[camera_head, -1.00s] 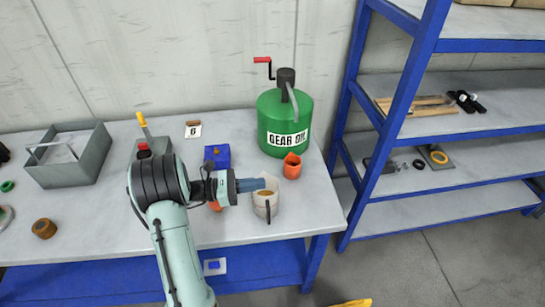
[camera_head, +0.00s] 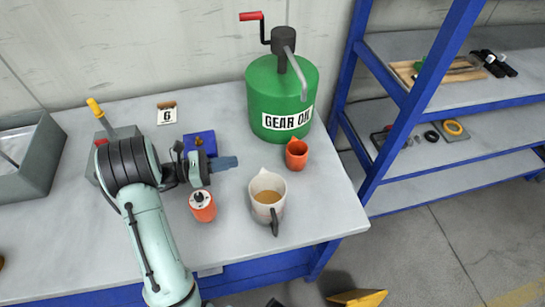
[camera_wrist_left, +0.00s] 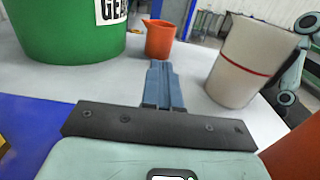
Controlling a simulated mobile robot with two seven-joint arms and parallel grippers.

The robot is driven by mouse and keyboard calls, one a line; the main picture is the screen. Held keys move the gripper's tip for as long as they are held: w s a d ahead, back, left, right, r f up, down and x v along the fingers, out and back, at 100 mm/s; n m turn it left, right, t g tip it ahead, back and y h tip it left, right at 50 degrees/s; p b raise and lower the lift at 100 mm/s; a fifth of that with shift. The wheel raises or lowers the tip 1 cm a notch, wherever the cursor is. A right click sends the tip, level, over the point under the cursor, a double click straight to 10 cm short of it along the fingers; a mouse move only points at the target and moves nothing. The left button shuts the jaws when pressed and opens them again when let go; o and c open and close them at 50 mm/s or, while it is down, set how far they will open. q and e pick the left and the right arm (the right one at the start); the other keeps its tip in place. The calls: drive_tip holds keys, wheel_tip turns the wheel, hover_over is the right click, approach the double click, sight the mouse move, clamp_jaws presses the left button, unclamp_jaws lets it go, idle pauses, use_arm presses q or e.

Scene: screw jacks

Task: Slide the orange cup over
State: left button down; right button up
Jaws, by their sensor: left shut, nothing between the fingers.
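The orange cup (camera_head: 297,154) stands upright on the table, just in front of the green gear oil drum. It also shows in the left wrist view (camera_wrist_left: 160,40), straight beyond the fingertips. My left gripper (camera_head: 228,162) is shut and empty, to the left of the cup and apart from it. Its blue fingers also show in the left wrist view (camera_wrist_left: 160,72). My right gripper is not in the head view.
The green drum (camera_head: 268,90) with a red crank stands behind the cup. A measuring jug (camera_head: 267,186) of brownish liquid stands in front of it. Table edge lies to the right.

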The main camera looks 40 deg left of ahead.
use_arm(q)
drive_tip(key=shift+s+d+f, duration=0.2)
drive_tip(key=shift+s+d, duration=0.05)
drive_tip(key=shift+d, duration=0.05)
drive_tip(key=shift+w+d, duration=0.1)
drive_tip(key=shift+d, duration=0.15)
drive_tip(key=p+x, duration=0.1)
drive_tip(key=x, duration=1.2)
drive_tip(key=shift+w, duration=0.4)
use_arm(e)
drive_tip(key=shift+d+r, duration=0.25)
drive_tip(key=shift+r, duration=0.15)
use_arm(q)
drive_tip(key=x, duration=1)
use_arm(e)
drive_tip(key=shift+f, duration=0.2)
use_arm(q)
drive_tip(key=shift+a, duration=0.1)
